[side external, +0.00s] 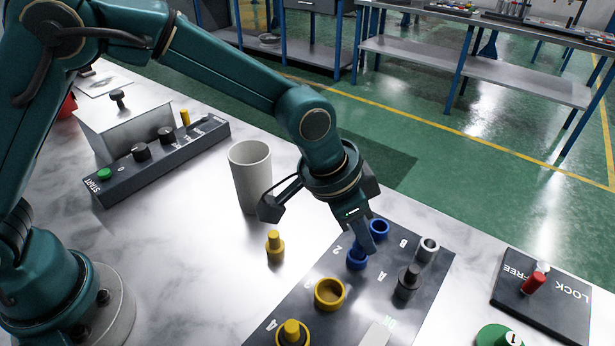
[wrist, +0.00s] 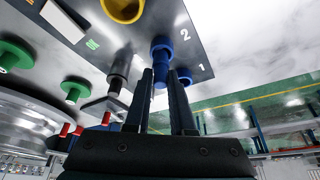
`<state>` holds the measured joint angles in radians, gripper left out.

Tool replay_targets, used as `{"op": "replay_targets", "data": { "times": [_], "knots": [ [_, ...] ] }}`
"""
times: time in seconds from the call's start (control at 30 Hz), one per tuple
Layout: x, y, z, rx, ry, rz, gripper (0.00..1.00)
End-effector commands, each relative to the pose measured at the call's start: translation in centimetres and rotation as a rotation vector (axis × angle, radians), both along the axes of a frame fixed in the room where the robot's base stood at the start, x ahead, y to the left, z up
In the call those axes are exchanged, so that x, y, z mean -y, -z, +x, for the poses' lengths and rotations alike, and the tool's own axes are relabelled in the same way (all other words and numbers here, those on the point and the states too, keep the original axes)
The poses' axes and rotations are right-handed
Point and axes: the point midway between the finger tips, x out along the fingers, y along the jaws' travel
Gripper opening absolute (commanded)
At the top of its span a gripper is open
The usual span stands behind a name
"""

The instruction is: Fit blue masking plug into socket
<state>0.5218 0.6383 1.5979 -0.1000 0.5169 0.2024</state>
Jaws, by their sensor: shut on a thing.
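My gripper (side external: 362,240) points down over the dark panel (side external: 318,268) and is shut on the blue plug (side external: 357,260). In the wrist view, my gripper's fingers (wrist: 165,78) are on either side of the blue plug's stem (wrist: 160,74). The plug's wider blue end (wrist: 161,46) is at the panel beside the label 2. I cannot tell how deep it sits, and any socket beneath it is mostly hidden. A separate blue ring-shaped socket (side external: 379,227) is just behind the gripper, near label 1; it also shows in the wrist view (wrist: 184,74).
A yellow ring socket (side external: 329,293) and a yellow plug (side external: 291,333) are on the panel's near left. A dark plug (side external: 409,280) and grey socket (side external: 428,249) are right of the gripper. A white cup (side external: 251,177) and loose yellow plug (side external: 275,246) stand left. A LOCK/FREE plate (side external: 560,300) lies right.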

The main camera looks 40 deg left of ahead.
Motion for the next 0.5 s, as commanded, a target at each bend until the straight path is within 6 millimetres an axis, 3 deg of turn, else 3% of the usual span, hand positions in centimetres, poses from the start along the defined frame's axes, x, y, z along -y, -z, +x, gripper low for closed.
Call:
{"op": "replay_targets", "data": {
  "times": [0.13,0.5],
  "knots": [
    [0.0,1.6,0.0,-0.002,0.000,0.001,0.00],
    [0.0,1.9,0.0,0.000,0.000,0.000,0.00]
  ]
}}
